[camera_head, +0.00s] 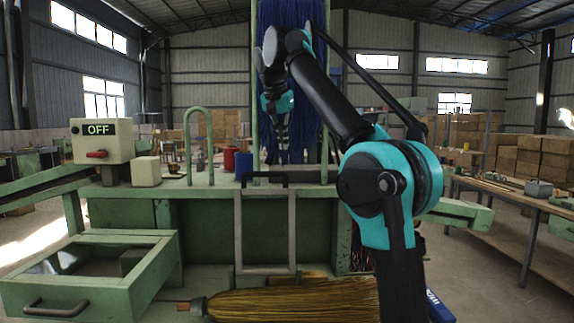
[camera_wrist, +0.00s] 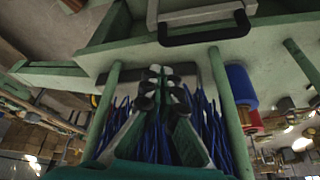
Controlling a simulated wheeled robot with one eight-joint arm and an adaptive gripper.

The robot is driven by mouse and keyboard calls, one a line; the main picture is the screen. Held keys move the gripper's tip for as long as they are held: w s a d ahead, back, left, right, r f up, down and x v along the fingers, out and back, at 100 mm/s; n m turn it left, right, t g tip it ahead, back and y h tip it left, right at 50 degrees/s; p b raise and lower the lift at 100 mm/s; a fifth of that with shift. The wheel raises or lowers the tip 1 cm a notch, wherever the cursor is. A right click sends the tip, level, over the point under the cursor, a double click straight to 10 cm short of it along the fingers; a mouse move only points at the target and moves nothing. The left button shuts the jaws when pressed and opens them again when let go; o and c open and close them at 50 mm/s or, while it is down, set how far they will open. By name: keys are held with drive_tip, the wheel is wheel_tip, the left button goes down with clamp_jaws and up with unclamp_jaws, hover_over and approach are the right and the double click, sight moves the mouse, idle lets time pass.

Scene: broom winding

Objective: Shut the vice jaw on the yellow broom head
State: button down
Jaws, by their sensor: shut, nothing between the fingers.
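The yellow broom head (camera_head: 295,303) lies on its side at the bottom of the head view, in front of the green bench, its dark collar and short wooden stub to the left. A grey upright frame (camera_head: 265,230) with a black handle stands behind it; the handle also shows in the wrist view (camera_wrist: 208,28). I cannot tell for certain which part is the vice jaw. My gripper (camera_head: 283,138) is raised above the bench, in front of blue bristles, pointing down. In the wrist view its fingertips (camera_wrist: 159,72) are together and empty, apart from the handle.
A control box (camera_head: 98,140) reads OFF and has a red lever. An open drawer (camera_head: 90,275) juts out at left. Green posts flank the hanging blue bristles (camera_head: 293,30). Red and blue spools (camera_head: 243,163) stand on the bench. A side table (camera_head: 520,190) is at right.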

drive_tip(key=x, duration=1)
idle(0.3)
